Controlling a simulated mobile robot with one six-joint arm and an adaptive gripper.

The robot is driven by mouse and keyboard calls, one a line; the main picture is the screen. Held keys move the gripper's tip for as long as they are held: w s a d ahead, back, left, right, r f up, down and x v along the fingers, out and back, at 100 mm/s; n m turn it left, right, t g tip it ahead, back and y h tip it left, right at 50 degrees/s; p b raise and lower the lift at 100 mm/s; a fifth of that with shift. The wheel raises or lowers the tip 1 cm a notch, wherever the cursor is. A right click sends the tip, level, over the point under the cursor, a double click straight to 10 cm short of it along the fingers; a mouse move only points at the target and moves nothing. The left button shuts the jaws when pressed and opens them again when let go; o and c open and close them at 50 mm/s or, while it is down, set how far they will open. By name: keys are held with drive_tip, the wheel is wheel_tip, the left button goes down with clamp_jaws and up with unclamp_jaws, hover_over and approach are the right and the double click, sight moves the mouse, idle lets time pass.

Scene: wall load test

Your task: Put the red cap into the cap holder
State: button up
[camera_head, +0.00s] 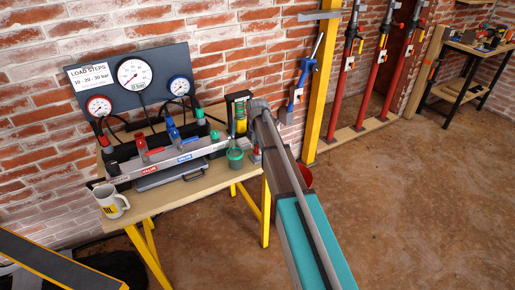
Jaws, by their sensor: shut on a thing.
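My arm (300,205) reaches from the lower right to the right end of the workbench, and its grey elbow-like end (260,107) is beside the equipment there. I cannot make out my gripper's fingers, which seem hidden behind the arm. A small red and dark piece (256,157) shows at the arm's left edge, near the bench's right end. I cannot tell whether it is the red cap. A grey-green cup (235,157) stands just left of it. I cannot tell whether this is the cap holder.
The bench (165,200) carries a manifold with red, blue and green fittings, a gauge panel (134,80) and a mug (111,201). A red bucket (305,177) is partly behind my arm. Floor at right is clear.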

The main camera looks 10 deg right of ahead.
drive_tip(key=o, duration=1)
drive_tip(key=shift+o, duration=1.4)
drive_tip(key=shift+r, duration=0.1)
drive_tip(key=shift+r+p, duration=3.95)
drive_tip(key=shift+p, duration=0.05)
